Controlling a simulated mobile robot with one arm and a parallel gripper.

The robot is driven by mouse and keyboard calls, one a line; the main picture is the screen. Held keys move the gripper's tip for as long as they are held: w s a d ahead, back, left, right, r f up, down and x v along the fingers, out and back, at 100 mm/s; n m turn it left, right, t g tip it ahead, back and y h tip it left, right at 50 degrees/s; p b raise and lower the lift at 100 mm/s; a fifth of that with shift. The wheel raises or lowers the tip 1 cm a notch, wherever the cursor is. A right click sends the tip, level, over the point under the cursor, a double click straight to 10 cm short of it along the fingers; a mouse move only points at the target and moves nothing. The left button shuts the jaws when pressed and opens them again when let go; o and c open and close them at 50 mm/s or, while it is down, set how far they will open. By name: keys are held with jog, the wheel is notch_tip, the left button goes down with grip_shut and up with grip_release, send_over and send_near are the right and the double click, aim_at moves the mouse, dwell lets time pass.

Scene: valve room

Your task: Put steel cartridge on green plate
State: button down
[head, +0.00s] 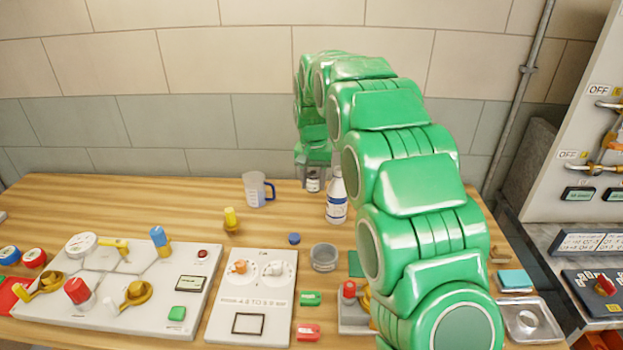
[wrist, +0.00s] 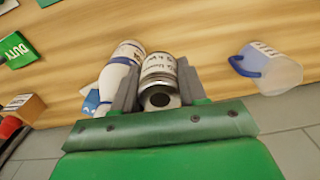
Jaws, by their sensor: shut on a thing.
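My gripper (wrist: 155,90) is shut on the steel cartridge (wrist: 158,70), a grey metal cylinder with a printed label, gripped between the two fingers. In the head view my gripper (head: 314,176) is at the back of the table, between the jug and the bottle, with the cartridge (head: 313,184) low in it. I cannot tell whether the cartridge touches the table. A flat green piece (head: 355,263), partly hidden by my arm, may be the green plate. The wrist view also shows a green piece marked DUTY (wrist: 15,49) at the left; I cannot tell which is the plate.
A white bottle (head: 336,200) stands close beside my gripper on the right. A clear jug with blue handle (head: 257,190) stands to the left. A grey cup (head: 323,257), blue cap (head: 294,239) and control panels (head: 250,305) are nearer. The tiled wall (head: 210,120) is behind.

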jog(key=shift+s+d+r, duration=0.1)
jog(key=shift+s+r, duration=0.05)
jog(key=shift+s, duration=0.4)
